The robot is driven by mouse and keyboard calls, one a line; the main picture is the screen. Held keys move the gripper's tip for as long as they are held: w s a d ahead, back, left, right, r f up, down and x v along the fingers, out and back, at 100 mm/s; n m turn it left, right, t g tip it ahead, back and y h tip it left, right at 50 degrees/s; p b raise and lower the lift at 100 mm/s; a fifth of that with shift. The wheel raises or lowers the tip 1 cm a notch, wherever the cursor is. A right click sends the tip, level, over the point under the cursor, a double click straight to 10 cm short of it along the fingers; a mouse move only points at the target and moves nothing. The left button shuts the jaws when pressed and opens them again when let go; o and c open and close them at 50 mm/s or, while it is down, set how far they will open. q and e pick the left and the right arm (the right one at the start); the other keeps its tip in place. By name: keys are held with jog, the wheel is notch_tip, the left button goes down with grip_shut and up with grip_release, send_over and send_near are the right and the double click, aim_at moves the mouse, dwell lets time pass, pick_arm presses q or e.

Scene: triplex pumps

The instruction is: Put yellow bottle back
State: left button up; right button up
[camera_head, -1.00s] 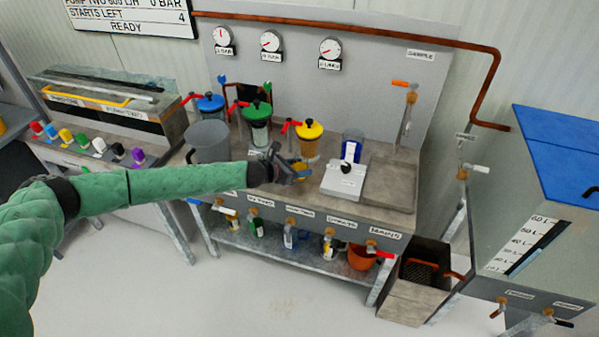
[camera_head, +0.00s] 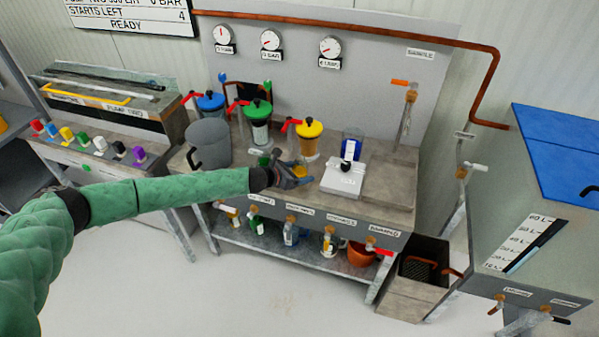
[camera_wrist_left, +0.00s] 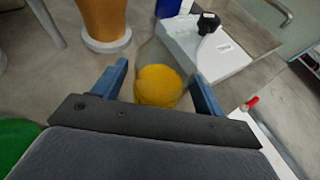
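In the head view the yellow (camera_head: 300,171) shows just beyond my left gripper (camera_head: 297,180), over the front part of the bench. My left gripper, also in the wrist view (camera_wrist_left: 162,85), has its blue fingers apart. I cannot tell whether it touches the bottle. My right gripper is not in view.
An amber vessel with a yellow lid (camera_head: 309,139) stands behind the gripper. A white device with a black knob (camera_head: 343,179) is to its right, a green item (camera_head: 263,160) to its left. Several bottles stand on the lower shelf (camera_head: 275,256).

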pick_arm(q)
jog(key=shift+r, duration=0.1)
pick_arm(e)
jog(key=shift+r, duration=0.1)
pick_arm(q)
jog(key=shift+a, duration=0.2)
jog(key=b+v, duration=0.3)
jog(key=v, duration=0.8)
jog(key=shift+s+a+r, duration=0.15)
jog(key=shift+s, duration=0.15)
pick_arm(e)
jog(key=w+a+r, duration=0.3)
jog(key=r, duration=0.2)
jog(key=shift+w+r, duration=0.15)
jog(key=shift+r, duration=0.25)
